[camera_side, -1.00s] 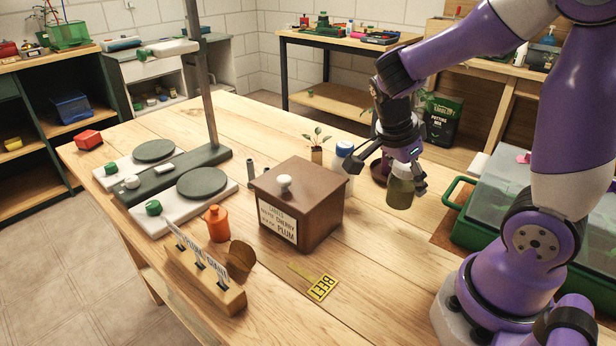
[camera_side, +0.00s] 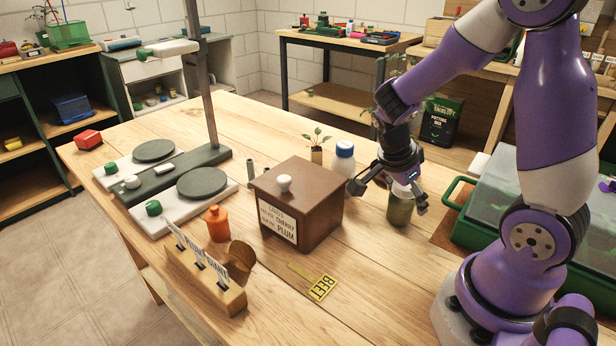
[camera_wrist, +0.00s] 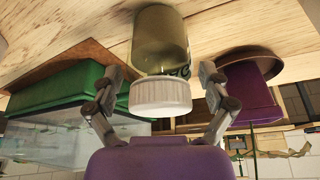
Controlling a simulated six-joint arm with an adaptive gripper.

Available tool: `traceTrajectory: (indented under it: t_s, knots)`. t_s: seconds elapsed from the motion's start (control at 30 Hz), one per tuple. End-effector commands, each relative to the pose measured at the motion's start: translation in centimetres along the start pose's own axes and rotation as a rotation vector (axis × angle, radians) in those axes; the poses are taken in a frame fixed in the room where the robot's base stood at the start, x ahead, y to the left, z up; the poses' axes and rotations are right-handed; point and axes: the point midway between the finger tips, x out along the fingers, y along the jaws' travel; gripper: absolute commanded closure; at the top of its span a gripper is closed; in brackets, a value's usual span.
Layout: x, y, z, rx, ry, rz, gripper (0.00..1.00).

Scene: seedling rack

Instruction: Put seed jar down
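My gripper (camera_side: 389,196) points down over the jar from above. Its fingers (camera_wrist: 162,72) are spread on both sides of the jar, with visible gaps between them and the glass. In the side view the gripper partly hides the lid.
A green-based tray with a clear cover (camera_side: 545,205) is at right. A purple pot (camera_wrist: 252,92) is close by. Bare table lies in front of the jar.

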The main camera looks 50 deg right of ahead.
Motion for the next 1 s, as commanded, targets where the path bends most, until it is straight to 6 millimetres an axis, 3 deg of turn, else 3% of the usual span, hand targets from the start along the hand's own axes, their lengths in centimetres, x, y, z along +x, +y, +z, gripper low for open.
traceTrajectory:
  t_s: [0.43,0.8,1.0]
  knots:
    - [-0.8,-0.1,-0.1,-0.001,0.0,-0.005,0.05]
    - [-8.8,-0.2,-0.1,-0.001,-0.001,-0.008,0.05]
    - [-11.7,-0.1,-0.1,0.0,0.001,-0.003,0.05]
